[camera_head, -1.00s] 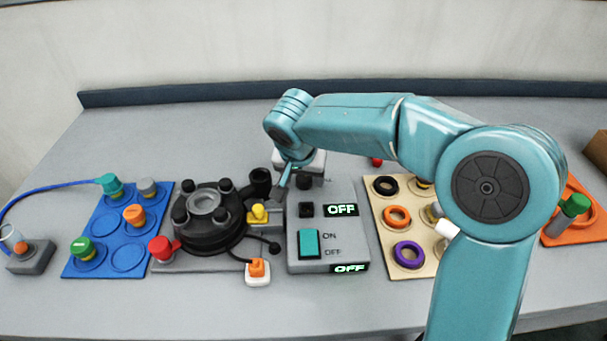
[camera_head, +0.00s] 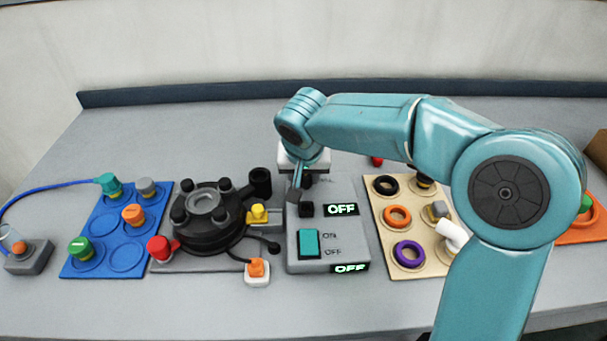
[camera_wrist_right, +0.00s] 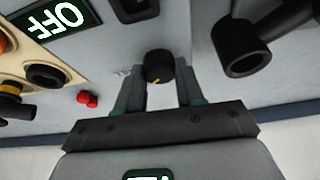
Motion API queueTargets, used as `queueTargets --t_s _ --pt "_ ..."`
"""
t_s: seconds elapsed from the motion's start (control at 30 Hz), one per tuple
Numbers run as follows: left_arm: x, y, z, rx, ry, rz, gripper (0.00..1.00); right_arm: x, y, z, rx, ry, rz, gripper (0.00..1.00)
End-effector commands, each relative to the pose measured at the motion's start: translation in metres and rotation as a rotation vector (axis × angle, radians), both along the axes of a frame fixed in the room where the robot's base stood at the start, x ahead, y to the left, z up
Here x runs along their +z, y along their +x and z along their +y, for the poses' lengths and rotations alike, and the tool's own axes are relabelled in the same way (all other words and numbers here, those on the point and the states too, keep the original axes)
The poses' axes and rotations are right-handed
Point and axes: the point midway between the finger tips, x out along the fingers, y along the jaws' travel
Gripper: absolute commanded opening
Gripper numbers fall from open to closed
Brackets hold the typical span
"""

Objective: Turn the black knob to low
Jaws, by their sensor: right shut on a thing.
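The black knob (camera_wrist_right: 158,65) with a yellow pointer mark stands on the grey control box (camera_head: 325,240), at its far end. In the right wrist view it sits between the fingers of my right gripper (camera_wrist_right: 157,92), which is shut on it. The yellow mark faces the gripper's palm, slightly left. Lettering beside the knob is partly hidden by a finger and unreadable. In the head view my right gripper (camera_head: 300,188) reaches down at the box's back left and mostly hides the knob. My left gripper is not in view.
A second black control (camera_head: 306,209) sits beside the upper OFF display (camera_head: 341,210). A teal rocker switch (camera_head: 309,243) is nearer the front. A black valve assembly (camera_head: 205,222) with an open black pipe (camera_head: 260,182) stands close on the left. A beige ring board (camera_head: 382,213) lies right.

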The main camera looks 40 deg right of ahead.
Motion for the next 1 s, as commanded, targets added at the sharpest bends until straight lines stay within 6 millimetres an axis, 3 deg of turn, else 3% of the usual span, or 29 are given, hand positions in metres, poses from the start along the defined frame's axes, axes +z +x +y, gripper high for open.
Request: queueTargets --t_s 0.6,1.0 --pt "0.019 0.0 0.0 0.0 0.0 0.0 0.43 0.004 -0.001 -0.005 0.557 0.001 -0.004 0.07" --pt "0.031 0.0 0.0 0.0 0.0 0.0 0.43 0.002 0.0 -0.006 0.793 -0.002 -0.005 0.07"
